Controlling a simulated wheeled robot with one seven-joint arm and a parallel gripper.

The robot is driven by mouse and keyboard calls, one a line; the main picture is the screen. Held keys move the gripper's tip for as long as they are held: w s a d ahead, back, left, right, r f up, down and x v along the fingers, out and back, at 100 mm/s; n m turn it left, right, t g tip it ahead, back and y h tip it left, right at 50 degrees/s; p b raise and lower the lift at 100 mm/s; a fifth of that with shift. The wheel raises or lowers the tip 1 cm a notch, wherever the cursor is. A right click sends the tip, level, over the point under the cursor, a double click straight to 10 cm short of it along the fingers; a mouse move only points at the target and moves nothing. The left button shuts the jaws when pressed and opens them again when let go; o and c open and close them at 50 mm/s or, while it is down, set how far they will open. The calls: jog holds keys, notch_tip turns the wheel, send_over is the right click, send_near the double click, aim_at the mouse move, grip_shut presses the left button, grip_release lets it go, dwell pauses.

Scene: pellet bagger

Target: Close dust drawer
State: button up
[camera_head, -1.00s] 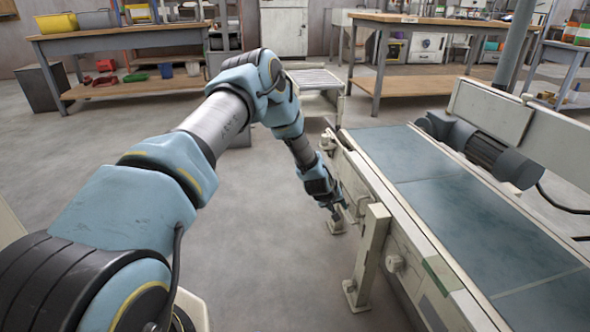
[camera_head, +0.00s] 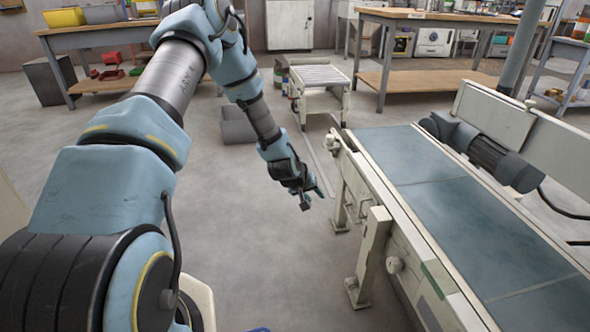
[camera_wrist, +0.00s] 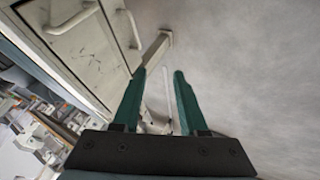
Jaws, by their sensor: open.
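A worn off-white panel with a pale bar handle (camera_wrist: 72,19) fills the upper left of the wrist view. It looks like the dust drawer (camera_wrist: 90,48), though I cannot tell how far it stands out. A second handle (camera_wrist: 131,30) shows beside it. My gripper (camera_head: 315,195) is in the air left of the conveyor's side, apart from it. In the wrist view my gripper (camera_wrist: 160,72) has its two green fingers spread with nothing held between them. The drawer front cannot be made out in the head view.
The conveyor (camera_head: 440,180), with a blue-grey belt, runs along the right. Its support post (camera_head: 370,255) stands on the floor below my gripper's right side. A roller stand (camera_head: 320,90) and a grey bin (camera_head: 238,125) are behind. The floor (camera_head: 260,240) in front is clear.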

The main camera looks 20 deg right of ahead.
jog(key=a+r+y+p, duration=0.1)
jog(key=a+r+p, duration=0.3)
jog(key=r, duration=0.5)
jog(key=shift+w+a+r, duration=0.2)
jog(key=shift+w+a, duration=0.1)
jog(key=shift+a, duration=0.7)
jog(key=s+a+r+y, duration=0.3)
jog(key=a+r, duration=0.8)
jog(key=a, duration=0.3)
jog(key=s+a+r+n+g+y, duration=0.2)
jog(key=s+a+r, duration=0.8)
jog(key=s+a, duration=0.4)
notch_tip(320, 180, up, 22)
jog(key=w+p, duration=0.1)
jog(key=p, duration=2.1)
jog(key=shift+a+f, duration=0.15)
jog(key=shift+a, duration=0.15)
